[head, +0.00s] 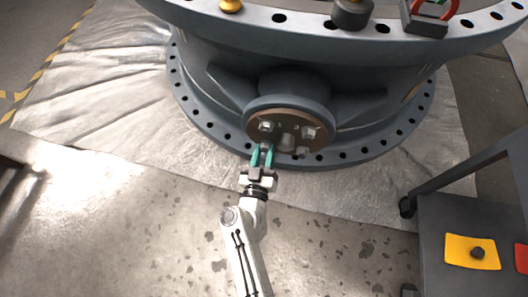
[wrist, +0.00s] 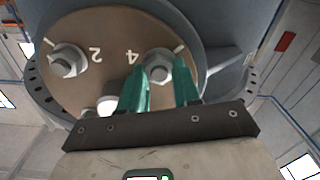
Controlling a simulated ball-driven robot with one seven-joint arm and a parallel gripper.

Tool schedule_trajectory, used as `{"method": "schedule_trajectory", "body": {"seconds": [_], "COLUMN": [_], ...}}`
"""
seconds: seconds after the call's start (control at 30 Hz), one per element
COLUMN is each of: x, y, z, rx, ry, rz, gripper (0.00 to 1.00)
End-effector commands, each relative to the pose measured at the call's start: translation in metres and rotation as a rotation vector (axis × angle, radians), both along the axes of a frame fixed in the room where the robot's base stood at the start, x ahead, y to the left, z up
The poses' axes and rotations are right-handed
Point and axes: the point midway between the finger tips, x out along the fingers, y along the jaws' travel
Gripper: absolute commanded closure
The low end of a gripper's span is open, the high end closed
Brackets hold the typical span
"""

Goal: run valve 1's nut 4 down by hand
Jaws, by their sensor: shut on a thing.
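Valve 1's round brown cover face (head: 290,117) is on the side of a large blue-grey flanged body. In the wrist view the brown face (wrist: 100,30) carries the marks 2 and 4, both upside down. Nut 4 (wrist: 159,66), a grey hex nut on a stud with a washer behind, sits between the green fingers of my gripper (wrist: 161,88). The fingers are shut on its sides. In the head view my gripper (head: 262,150) reaches the lower left of the face, where the fingers partly hide what they hold. Nut 2 (wrist: 68,62) is to the left, clear of the fingers.
Another nut (head: 309,133) is on the right of the face. A rounded pale end (wrist: 108,104) shows beside the left finger. The big lower flange (head: 360,153) surrounds the valve. A dark grey cart (head: 450,215) stands at right. The floor at lower left is clear.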

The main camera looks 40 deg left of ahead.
Motion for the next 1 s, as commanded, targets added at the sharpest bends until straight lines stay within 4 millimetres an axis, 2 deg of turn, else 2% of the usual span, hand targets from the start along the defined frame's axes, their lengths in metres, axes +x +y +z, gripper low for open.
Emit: {"method": "schedule_trajectory", "body": {"seconds": [0.03,0.17,0.57,1.0], "x": [-0.0001,-0.0003,0.0004,0.0010], "y": [0.0000,0.0000,-0.0004,-0.0018], "z": [-0.0001,-0.0001,0.0011,0.0004], "rx": [0.000,0.000,0.074,0.390], "ry": [0.000,0.000,0.045,0.240], "rz": [0.000,0.001,0.000,0.000], "gripper": [0.88,0.99,0.99,0.99]}}
